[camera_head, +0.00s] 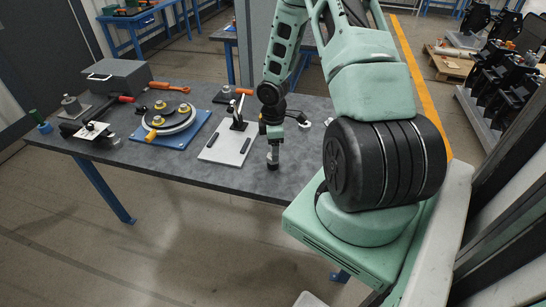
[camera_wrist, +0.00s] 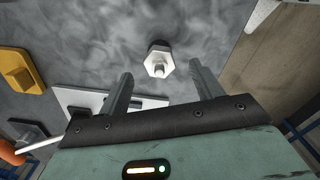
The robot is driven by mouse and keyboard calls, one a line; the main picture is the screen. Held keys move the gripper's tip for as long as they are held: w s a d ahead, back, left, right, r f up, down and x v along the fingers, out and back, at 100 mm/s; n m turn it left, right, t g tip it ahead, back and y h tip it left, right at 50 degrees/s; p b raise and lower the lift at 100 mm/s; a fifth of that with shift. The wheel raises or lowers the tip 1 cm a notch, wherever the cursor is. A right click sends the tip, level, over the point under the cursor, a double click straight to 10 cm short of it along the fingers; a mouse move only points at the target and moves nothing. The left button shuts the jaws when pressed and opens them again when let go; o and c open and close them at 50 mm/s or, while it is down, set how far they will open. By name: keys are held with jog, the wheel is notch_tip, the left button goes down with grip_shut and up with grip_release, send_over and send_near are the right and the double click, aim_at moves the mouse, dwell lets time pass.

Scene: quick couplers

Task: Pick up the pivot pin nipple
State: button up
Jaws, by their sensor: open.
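The pivot pin nipple appears to be the pale metal hex piece with a small round pin (camera_wrist: 158,62) on the grey table in the wrist view. It sits beyond the fingertips, about midway between them in the picture. My gripper (camera_wrist: 160,72) is open, with one finger on each side and nothing held. In the head view my gripper (camera_head: 272,147) points down over the table near its front edge. There the nipple is hard to tell apart from the fingers.
A white plate with a toggle clamp (camera_head: 228,146) lies just left of my gripper on the table (camera_head: 190,165). Farther left are a blue board (camera_head: 176,137) with a round fixture, a grey metal box (camera_head: 114,77) and tools. Small light parts (camera_head: 303,122) lie behind my gripper, to its right.

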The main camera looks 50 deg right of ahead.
jog(key=shift+w+f+p, duration=0.1)
jog(key=shift+f+p, duration=0.2)
jog(key=shift+f, duration=1.5)
jog(key=c, duration=1.1)
